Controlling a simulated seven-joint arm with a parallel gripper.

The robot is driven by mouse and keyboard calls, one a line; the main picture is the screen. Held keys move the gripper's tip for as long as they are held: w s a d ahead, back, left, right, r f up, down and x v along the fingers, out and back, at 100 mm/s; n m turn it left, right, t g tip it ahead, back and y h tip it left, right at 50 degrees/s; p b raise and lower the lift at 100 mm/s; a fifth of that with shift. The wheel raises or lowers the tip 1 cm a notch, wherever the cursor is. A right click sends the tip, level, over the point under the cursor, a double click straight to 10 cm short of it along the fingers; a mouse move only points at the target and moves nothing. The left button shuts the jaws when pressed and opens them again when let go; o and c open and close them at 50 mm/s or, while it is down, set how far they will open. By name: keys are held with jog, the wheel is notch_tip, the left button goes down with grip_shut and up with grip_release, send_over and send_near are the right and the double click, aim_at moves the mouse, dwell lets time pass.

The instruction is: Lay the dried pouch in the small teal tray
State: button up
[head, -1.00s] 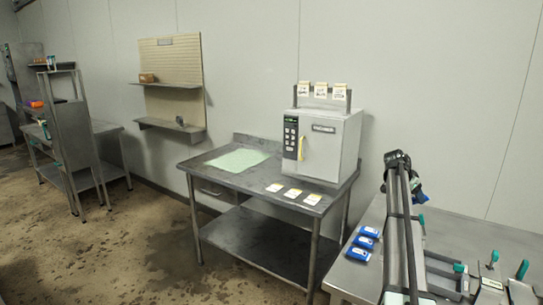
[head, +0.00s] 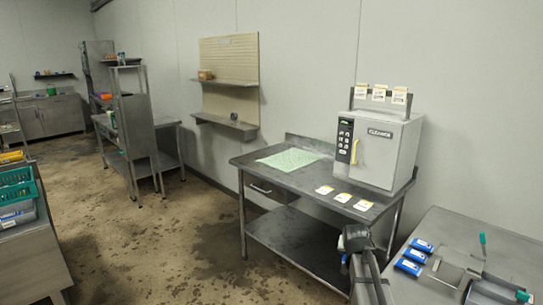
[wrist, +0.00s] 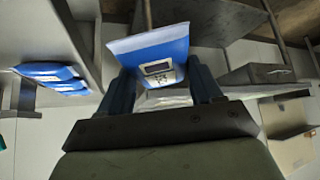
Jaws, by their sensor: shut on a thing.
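My gripper (wrist: 163,88) is shut on a blue pouch (wrist: 158,50) with a white edge and a printed label, held between its two dark fingers in the wrist view. In the head view my arm shows at the bottom, but the gripper and held pouch cannot be made out. A teal basket-like container (head: 16,180) stands at the left edge of the head view, far from my arm; I cannot tell whether it is the small teal tray.
Three blue packs (head: 412,257) lie on the right steel table (head: 440,225). The middle table (head: 300,185) carries a boxy autoclave (head: 385,150), a pale green sheet (head: 288,159) and three white-yellow cards (head: 343,198). The floor (head: 150,235) to the left is open.

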jog(key=s+a+f+n+y, duration=0.1)
jog(key=s+a+n, duration=0.1)
jog(key=a, duration=0.3)
jog(key=s+a+f+n+y, duration=0.1)
jog(key=s+a, duration=0.2)
jog(key=a, duration=0.3)
jog(key=shift+s+a+f+n, duration=0.25)
jog(key=shift+f+n, duration=0.15)
jog(key=shift+d, duration=0.1)
